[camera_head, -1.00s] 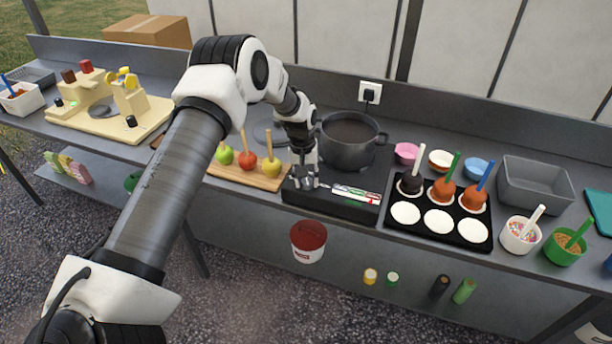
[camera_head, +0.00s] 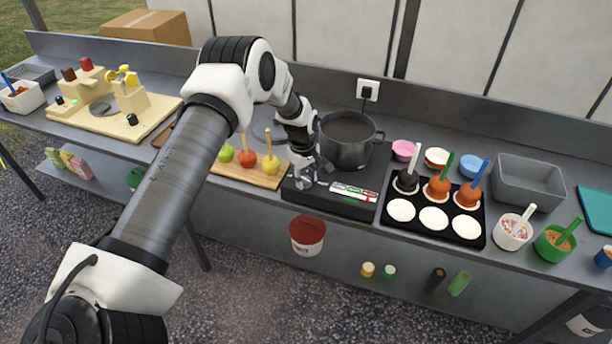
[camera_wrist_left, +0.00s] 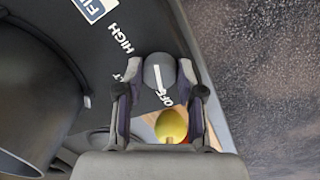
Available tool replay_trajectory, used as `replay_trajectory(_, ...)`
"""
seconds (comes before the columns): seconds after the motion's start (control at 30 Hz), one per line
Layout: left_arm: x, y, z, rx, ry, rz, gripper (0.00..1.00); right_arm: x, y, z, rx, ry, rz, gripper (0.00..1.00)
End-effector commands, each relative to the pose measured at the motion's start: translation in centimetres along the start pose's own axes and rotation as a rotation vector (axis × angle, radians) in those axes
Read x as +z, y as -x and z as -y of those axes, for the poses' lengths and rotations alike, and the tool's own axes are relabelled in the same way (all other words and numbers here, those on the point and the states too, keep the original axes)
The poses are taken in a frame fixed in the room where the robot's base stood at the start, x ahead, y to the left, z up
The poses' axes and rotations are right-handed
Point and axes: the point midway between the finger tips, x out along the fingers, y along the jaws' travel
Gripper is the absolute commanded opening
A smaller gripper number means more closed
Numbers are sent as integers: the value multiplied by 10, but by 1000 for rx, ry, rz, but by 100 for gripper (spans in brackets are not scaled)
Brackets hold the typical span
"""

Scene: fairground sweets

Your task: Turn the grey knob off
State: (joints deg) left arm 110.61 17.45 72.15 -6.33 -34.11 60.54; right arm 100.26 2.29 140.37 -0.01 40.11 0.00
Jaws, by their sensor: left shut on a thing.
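The grey knob (camera_wrist_left: 158,76) sits on the front of the black stove (camera_head: 335,205), in the left wrist view. Its white pointer line runs toward the "OFF" label (camera_wrist_left: 164,98); "HIGH" (camera_wrist_left: 120,38) is printed farther up and left. My left gripper (camera_head: 303,183) is shut on the knob, with one finger on each side of it. In the head view the gripper hides the knob. My right gripper is not in view.
A dark pot (camera_head: 348,140) stands on the stove just behind my gripper. A wooden board (camera_head: 262,179) with apples on sticks lies close to its left. A black tray (camera_head: 450,233) with dipped apples is to the right.

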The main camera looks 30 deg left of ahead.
Motion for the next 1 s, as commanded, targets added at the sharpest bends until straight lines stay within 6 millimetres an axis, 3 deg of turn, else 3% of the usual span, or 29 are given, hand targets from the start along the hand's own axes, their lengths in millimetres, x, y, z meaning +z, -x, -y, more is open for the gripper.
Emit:
replay_trajectory(0.47, 1, -3, 3, -8, 21, 2, 3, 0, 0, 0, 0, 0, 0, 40)
replay_trajectory(0.5, 1, -3, 3, -7, 21, 2, 41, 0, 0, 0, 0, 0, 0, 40)
replay_trajectory(0.57, 1, -3, 3, -7, 21, 2, 62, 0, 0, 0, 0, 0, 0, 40)
replay_trajectory(0.87, 0, 0, 1, -2, 20, -1, 63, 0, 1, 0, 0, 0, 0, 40)
replay_trajectory(1.0, 0, 12, 0, 0, 19, -1, 63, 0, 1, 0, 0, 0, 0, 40)
